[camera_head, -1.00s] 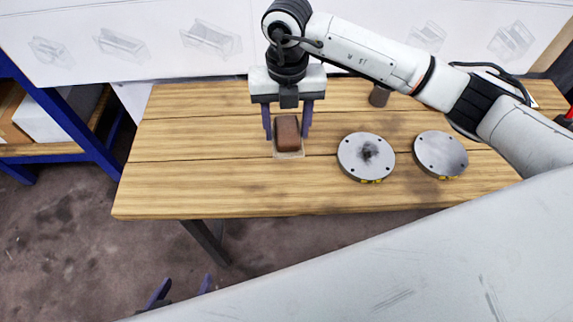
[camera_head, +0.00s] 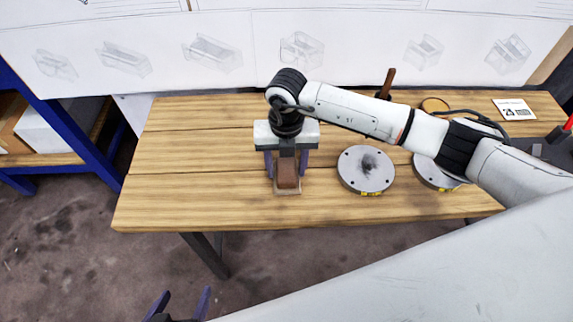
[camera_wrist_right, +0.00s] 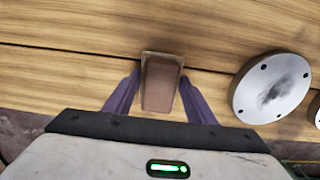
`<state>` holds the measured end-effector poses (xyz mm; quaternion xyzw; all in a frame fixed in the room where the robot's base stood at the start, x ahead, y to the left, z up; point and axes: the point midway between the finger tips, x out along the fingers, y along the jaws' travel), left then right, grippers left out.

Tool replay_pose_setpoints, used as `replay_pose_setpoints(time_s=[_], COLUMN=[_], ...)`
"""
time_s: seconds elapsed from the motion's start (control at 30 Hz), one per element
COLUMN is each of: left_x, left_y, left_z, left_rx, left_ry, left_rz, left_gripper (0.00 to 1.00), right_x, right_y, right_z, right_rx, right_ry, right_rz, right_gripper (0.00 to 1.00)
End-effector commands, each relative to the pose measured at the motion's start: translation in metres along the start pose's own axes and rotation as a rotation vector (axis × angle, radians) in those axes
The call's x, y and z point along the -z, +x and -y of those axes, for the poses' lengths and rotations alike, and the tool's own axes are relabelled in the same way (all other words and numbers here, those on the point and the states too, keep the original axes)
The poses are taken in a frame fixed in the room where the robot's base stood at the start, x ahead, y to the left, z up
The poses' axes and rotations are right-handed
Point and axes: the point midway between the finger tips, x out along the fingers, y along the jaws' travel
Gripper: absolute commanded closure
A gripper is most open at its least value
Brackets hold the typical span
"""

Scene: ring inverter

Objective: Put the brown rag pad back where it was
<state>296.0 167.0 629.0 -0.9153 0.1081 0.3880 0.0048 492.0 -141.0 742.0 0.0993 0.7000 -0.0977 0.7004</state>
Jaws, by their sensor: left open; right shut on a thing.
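The brown rag pad (camera_head: 287,176) is a small brown block with a pale beige layer showing around its edge. It is near the front edge of the wooden table, left of the discs. My right gripper (camera_head: 286,170) points down and is shut on it, with a purple finger at each side. In the right wrist view the pad (camera_wrist_right: 160,84) sits between the fingers. I cannot tell whether its underside touches the table. My left gripper (camera_head: 184,294) is open and empty at the bottom of the head view, in front of the table; only its fingertips show.
Two grey metal discs lie right of the pad: a smudged one (camera_head: 366,170) and another (camera_head: 428,172) partly hidden by my right arm. At the back are a brown upright handle (camera_head: 387,82), an orange-brown ring (camera_head: 435,105) and a printed card (camera_head: 514,109). The table's left part (camera_head: 190,165) is clear.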

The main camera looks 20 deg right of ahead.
Motion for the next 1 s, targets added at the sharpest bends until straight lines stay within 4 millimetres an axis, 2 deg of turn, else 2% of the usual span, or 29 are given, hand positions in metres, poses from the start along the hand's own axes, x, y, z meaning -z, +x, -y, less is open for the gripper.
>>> replay_pose_setpoints(time_s=[0.13, 0.17, 0.27, 0.53, 0.67, 0.77, 1.0], left_x=[-0.003, -0.002, -0.002, -0.001, 0.001, 0.001, 0.001], left_y=[0.003, 0.002, 0.002, 0.001, 0.000, 0.000, 0.000], left_z=[0.001, 0.001, 0.001, 0.001, 0.000, 0.000, 0.000], left_rx=[0.001, 0.001, 0.001, 0.001, 0.001, 0.001, 0.001], left_ry=[0.001, 0.001, 0.001, 0.002, 0.001, 0.000, 0.000], left_rz=[0.000, 0.001, 0.001, 0.001, 0.000, 0.000, -0.001], left_gripper=[0.31, 0.31, 0.31, 0.31, 0.31, 0.31, 0.31], right_x=[0.000, 0.000, 0.000, 0.000, -0.001, -0.002, -0.002], right_y=[0.004, 0.003, 0.003, 0.002, -0.006, -0.021, -0.073], right_z=[0.000, 0.000, 0.000, 0.001, 0.000, 0.000, 0.000], right_rx=[0.000, 0.000, 0.000, 0.000, 0.000, -0.002, -0.002], right_ry=[0.000, 0.000, 0.001, 0.001, 0.000, 0.000, 0.000], right_rz=[0.000, 0.000, 0.000, 0.000, 0.002, 0.003, 0.004], right_gripper=[0.74, 0.46, 0.31, 0.31, 0.31, 0.31, 0.31])
